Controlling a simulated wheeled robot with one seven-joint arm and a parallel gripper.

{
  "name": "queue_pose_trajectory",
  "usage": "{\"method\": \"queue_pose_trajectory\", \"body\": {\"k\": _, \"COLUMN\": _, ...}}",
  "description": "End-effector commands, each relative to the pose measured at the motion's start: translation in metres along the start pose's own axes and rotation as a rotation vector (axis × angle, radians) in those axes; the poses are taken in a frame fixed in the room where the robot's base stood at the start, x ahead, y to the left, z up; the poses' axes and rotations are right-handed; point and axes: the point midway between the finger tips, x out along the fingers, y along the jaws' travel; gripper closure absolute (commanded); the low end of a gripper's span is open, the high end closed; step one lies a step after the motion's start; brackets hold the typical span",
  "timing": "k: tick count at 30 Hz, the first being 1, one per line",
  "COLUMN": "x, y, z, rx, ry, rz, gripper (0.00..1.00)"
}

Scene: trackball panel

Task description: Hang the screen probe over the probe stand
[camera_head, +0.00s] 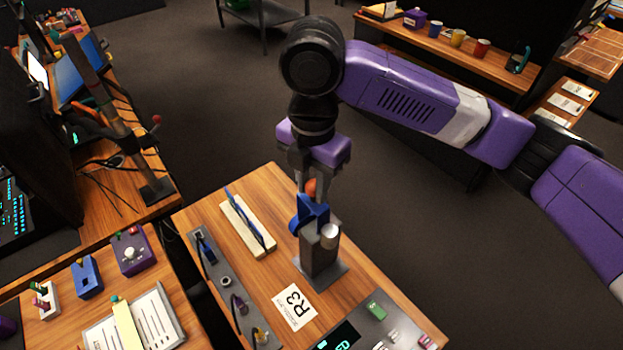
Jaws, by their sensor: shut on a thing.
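My gripper (311,186) points down over the wooden bench and is shut on what looks like the screen probe, with an orange-red part (311,187) showing between the fingers. A blue angular piece (311,213) shows right below the fingers; I cannot tell whether it belongs to the probe or to the stand. The probe stand appears to be the dark grey upright post (318,258) on a flat base plate. The blue piece overlaps the post's top in this view, and contact cannot be told. A pale round knob-like part (329,237) shows near the post's top.
A pale wooden rack (262,243) with a blue stick-like thing lies left of the stand. A grey connector strip (226,285), a white R3 card (294,307) and a grey control panel (375,328) are close by. Dark floor lies open behind the bench.

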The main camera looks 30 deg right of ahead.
Motion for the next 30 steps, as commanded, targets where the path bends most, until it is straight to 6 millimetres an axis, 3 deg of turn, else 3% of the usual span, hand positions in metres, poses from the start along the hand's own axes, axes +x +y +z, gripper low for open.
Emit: {"method": "queue_pose_trajectory", "body": {"k": 30, "x": 0.072, "y": -0.006, "z": -0.002, "rx": 0.000, "ry": 0.001, "rz": 0.001, "gripper": 1.00}}
